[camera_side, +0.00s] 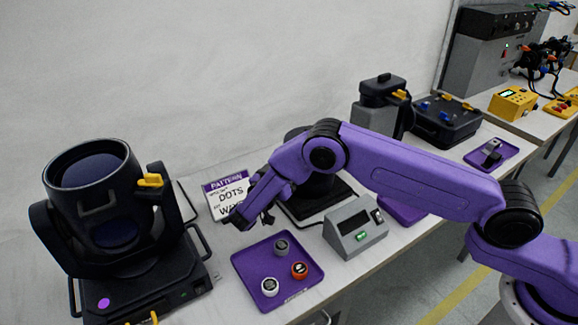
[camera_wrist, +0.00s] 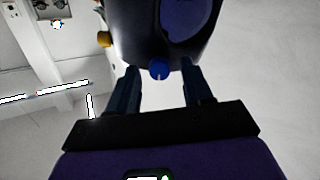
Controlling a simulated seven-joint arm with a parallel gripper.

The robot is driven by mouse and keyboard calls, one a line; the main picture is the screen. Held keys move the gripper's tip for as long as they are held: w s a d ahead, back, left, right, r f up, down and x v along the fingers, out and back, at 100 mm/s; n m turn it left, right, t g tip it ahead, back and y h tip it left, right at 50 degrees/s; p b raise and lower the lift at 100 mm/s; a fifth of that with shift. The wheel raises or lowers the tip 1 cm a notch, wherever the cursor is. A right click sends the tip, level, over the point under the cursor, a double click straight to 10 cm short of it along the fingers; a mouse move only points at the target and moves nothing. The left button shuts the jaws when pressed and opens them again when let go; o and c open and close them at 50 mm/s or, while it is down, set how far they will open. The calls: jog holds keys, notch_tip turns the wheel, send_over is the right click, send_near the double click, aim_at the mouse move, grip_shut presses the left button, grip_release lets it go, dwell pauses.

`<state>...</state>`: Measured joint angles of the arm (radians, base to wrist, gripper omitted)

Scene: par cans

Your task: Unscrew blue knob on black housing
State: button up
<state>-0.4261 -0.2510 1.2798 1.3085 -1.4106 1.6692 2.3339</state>
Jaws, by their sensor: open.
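In the wrist view a small blue knob (camera_wrist: 160,69) sticks out from the lower edge of a black housing (camera_wrist: 150,30). My gripper (camera_wrist: 159,76) is open, one finger on each side of the knob in the picture. No contact shows, and I cannot tell how far off in depth the knob is. In the side view my gripper (camera_side: 250,214) hangs in front of a pattern sign, right of a large black lamp head (camera_side: 100,190), which looks like the same housing. The blue knob cannot be made out on it there.
A yellow knob (camera_wrist: 104,39) is on the housing's left. A yellow latch (camera_side: 150,180) shows on the lamp. A purple tray (camera_side: 290,295) with three small round pieces and a grey box (camera_side: 352,230) stand below my arm. The pattern sign (camera_side: 226,192) is close behind my gripper.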

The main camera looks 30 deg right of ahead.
grip_shut()
